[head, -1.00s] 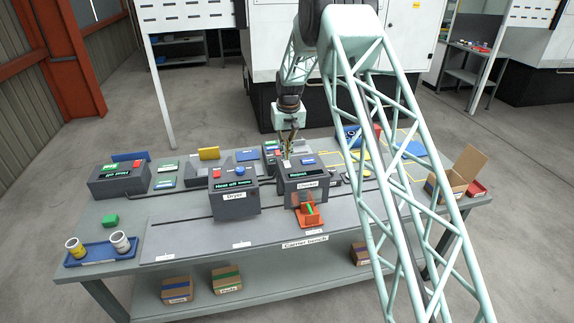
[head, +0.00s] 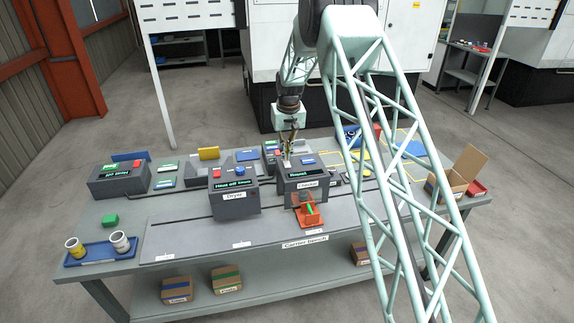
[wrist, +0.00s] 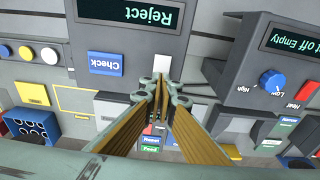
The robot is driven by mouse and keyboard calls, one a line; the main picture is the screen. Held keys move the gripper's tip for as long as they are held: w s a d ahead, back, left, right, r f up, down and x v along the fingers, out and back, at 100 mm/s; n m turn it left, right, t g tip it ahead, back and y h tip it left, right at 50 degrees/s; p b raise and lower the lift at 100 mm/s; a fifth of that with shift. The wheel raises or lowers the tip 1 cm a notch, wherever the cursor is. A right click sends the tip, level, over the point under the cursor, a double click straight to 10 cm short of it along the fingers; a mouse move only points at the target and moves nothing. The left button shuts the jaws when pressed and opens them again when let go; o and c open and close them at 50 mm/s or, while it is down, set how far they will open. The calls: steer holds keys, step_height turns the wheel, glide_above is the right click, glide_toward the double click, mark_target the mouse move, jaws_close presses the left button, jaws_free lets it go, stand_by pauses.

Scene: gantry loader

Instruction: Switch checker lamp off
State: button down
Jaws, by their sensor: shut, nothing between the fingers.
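The checker (head: 302,186) is a dark grey box on the bench, with a green display reading "Reject" (wrist: 147,17). Its top face carries a blue "Check" button (wrist: 105,63) and a plain white square (wrist: 161,63) beside it. I cannot tell whether the white square is lit. My gripper (head: 287,156) points down at the back edge of the checker's top. In the wrist view my gripper (wrist: 158,92) is shut and empty, its tips close to the white square. I cannot tell whether they touch it.
The dryer (head: 234,195), with a blue knob (wrist: 271,79), stands close to the left of the checker. An orange carrier (head: 304,221) sits in front of the checker. A blue tray with cups (head: 85,257) is at the left. An open cardboard box (head: 455,187) is at the right.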

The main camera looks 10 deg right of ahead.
mark_target(286, 162)
steer(key=shift+f+b, duration=0.4)
steer(key=shift+f, duration=0.45)
stand_by(1.1)
steer(key=shift+r, duration=0.15)
steer(key=shift+r+p, duration=1)
steer(key=shift+r, duration=2.35)
